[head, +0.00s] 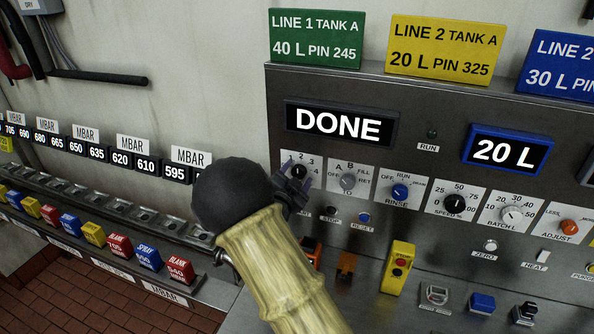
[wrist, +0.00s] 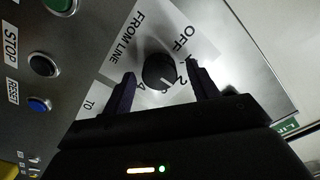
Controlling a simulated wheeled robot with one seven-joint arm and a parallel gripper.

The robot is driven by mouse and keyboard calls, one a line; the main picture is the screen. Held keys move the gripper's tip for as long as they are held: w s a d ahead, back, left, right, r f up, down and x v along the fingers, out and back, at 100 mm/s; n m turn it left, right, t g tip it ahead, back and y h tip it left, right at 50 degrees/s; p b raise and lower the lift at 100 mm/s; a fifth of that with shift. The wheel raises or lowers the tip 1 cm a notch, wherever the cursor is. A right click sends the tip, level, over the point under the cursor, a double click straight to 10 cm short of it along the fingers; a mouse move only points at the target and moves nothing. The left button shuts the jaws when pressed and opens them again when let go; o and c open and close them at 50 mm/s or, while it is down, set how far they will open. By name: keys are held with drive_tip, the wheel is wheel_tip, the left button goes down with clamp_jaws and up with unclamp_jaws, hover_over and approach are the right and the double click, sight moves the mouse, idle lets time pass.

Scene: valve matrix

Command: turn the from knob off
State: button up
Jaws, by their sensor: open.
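The from knob (wrist: 158,70) is a round black dial on a white plate marked FROM LINE, with OFF and numbers around it. It also shows in the head view (head: 299,171), at the left end of the knob row, partly covered by my gripper. My gripper (wrist: 161,74) is open, with one dark purple finger on each side of the knob. The wrist view does not clearly show whether the fingers touch it. In the head view my gripper (head: 297,186) is at the panel. The knob's exact setting is hard to read.
The to knob (head: 347,181) is close on the right, followed by the blue rinse knob (head: 400,191). STOP (wrist: 43,65) and RESET (wrist: 39,104) buttons sit below the knobs. The display (head: 340,124) reads DONE. Coloured blocks (head: 182,268) line a rack at the left.

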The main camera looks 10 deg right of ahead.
drive_tip(key=shift+w+d, duration=0.2)
drive_tip(key=shift+w, duration=0.15)
drive_tip(key=c, duration=1)
